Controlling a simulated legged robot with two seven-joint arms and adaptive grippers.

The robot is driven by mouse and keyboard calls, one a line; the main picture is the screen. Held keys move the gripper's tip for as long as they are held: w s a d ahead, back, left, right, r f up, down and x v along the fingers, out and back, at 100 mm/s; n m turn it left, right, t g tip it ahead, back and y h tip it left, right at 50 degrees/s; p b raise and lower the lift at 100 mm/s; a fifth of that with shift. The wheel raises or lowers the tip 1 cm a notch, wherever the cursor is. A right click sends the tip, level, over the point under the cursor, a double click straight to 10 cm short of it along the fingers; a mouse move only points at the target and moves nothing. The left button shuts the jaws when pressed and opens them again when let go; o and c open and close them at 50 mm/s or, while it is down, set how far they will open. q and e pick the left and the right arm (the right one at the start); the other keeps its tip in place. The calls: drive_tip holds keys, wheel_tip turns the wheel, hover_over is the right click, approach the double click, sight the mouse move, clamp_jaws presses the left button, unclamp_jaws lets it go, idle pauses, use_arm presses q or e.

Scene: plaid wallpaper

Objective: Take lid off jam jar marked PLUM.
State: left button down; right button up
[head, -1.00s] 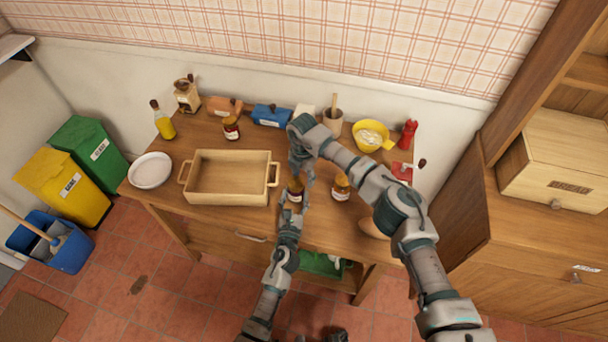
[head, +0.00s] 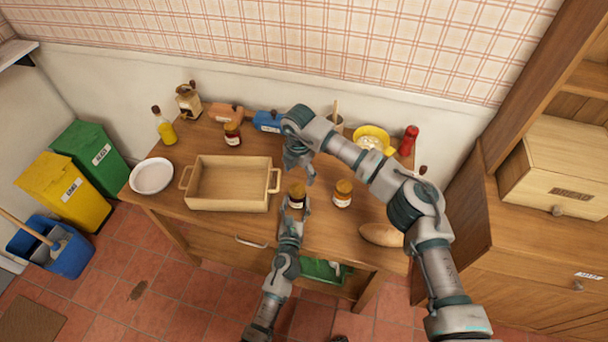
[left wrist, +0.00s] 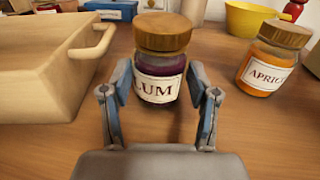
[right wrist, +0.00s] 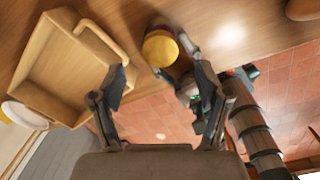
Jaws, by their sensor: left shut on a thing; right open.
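The PLUM jar (head: 296,196) is a dark purple jar with a white label and a brown lid (left wrist: 163,32). It stands upright on the table with the lid on. My left gripper (head: 293,211) is shut on the jar's body from the front, one finger on each side in the left wrist view (left wrist: 158,78). My right gripper (head: 299,172) is open and empty, above and just behind the jar. The right wrist view shows the lid (right wrist: 160,49) beyond the open right fingers (right wrist: 162,80).
The apricot jar (head: 342,193) stands close to the right. A wooden tray (head: 226,208) is close to the left. A third jar (head: 232,134) stands farther back. A yellow bowl (head: 388,147) is at the back right, and a brown oval thing (head: 380,235) lies front right.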

sight(297, 189)
drive_tip(key=shift+s+a+r, duration=0.25)
drive_tip(key=shift+s+r, duration=0.1)
drive_tip(key=shift+s+f, duration=0.1)
drive_tip(key=shift+s, duration=0.05)
drive_tip(key=f, duration=0.7)
drive_tip(key=shift+w+a+f, duration=0.1)
drive_tip(key=shift+w+f, duration=0.15)
drive_tip(key=shift+w, duration=0.05)
